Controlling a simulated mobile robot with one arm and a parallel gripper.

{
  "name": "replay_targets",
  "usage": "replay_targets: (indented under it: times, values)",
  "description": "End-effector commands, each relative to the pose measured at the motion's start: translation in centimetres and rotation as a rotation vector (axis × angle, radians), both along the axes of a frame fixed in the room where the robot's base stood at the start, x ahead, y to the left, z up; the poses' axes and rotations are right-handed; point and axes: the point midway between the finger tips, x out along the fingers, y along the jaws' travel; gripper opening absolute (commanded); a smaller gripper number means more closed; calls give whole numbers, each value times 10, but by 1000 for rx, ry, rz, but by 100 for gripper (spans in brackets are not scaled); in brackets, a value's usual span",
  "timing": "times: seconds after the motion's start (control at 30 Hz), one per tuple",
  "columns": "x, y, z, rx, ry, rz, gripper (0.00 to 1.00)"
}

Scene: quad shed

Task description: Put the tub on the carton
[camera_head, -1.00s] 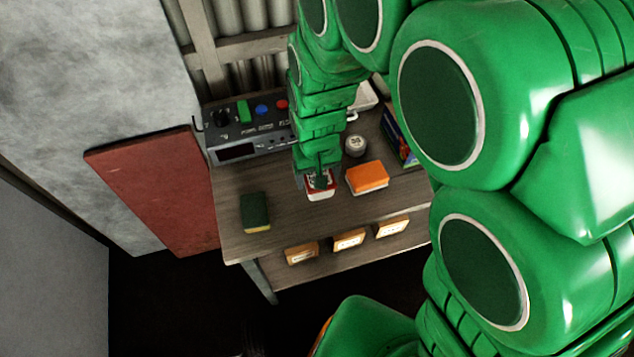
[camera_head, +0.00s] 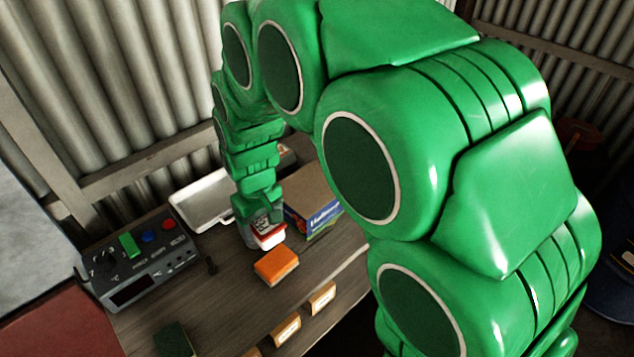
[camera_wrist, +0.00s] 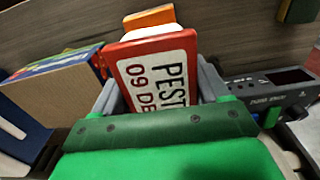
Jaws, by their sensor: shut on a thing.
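In the head view the tub (camera_head: 268,237) shows below my gripper (camera_head: 258,222), just left of the carton. In the wrist view the label of the tub (camera_wrist: 158,72) faces the camera. The carton (camera_head: 313,208), a brown-topped box with a blue printed side, stands on the bench; in the wrist view it is at the left (camera_wrist: 55,95). The tub looks apart from the carton; its height over the bench is hard to tell. My arm hides part of the carton's surroundings.
An orange block (camera_head: 277,266) lies in front of the tub. A white tray (camera_head: 190,205) is behind, to the left. A control box (camera_head: 140,275) with coloured buttons stands at left. A dark green sponge (camera_head: 173,338) lies near the front. Corrugated walls rise behind the bench.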

Motion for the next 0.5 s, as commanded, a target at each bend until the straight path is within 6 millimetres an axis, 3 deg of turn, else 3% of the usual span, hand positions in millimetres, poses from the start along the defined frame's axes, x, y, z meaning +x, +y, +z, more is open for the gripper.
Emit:
replay_targets:
  times: [0.3, 0.5]
  values:
    - [52, -64, 36, 1, -4, 3, 34]
    - [75, -107, 57, -2, -5, 7, 34]
